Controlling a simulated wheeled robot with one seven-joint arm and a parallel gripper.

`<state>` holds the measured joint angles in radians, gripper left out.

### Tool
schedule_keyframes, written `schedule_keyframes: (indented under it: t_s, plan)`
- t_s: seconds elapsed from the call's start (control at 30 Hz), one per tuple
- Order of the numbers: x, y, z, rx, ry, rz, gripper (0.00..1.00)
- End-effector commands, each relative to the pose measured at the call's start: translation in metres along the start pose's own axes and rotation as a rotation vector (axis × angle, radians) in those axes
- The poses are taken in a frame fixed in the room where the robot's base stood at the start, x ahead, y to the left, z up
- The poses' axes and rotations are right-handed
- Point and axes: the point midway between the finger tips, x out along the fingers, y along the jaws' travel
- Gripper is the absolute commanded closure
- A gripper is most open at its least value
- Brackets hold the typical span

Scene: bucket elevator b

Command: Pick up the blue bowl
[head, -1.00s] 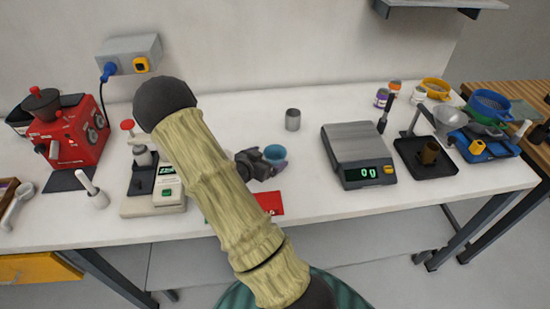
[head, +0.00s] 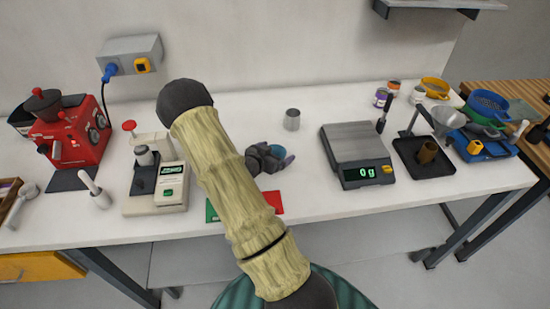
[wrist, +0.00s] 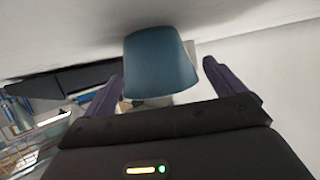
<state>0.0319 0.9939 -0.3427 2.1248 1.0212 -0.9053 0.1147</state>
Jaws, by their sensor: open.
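The small blue bowl (head: 279,150) is on the white table near the middle, partly hidden behind my gripper (head: 280,157). In the wrist view the blue bowl (wrist: 160,60) fills the space ahead of my gripper (wrist: 162,73), with one dark purple finger at its left and one at its right. The fingers are apart. A gap shows between the bowl and the right finger; the left finger is close to the bowl's edge. I cannot tell whether either finger touches it.
A scale (head: 356,150) reading 0 g is to the right. A grey cup (head: 292,120) is behind the bowl. A white device (head: 160,190) and a red machine (head: 72,135) are to the left. A red and green mat (head: 270,203) lies in front. Another blue bowl-like item (head: 488,102) is far right.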

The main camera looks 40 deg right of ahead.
Motion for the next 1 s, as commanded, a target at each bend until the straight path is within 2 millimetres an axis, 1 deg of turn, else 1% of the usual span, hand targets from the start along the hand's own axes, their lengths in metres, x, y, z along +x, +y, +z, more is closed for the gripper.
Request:
schedule_keyframes:
  t_s: [0.03, 0.17, 0.2, 0.27, 0.3, 0.53, 0.67, 0.87, 1.0]
  plan:
    - [0.0, 0.0, 0.0, 0.0, 0.0, 0.0, 0.06]
    - [0.0, 0.0, 0.0, 0.0, 0.0, 0.0, 0.31]
    - [0.0, 0.0, 0.0, 0.0, 0.0, 0.0, 0.39]
    - [0.0, 0.0, 0.0, 0.0, 0.0, 0.0, 0.51]
    - [0.0, 0.0, 0.0, 0.0, 0.0, 0.0, 0.54]
    - [0.0, 0.0, -0.001, 0.0, 0.001, 0.0, 0.54]
    - [-0.003, -0.001, -0.006, 0.002, 0.001, -0.001, 0.54]
    - [-0.012, -0.001, -0.029, 0.005, 0.003, -0.002, 0.54]
    - [-0.022, -0.001, -0.052, 0.006, 0.003, -0.002, 0.54]
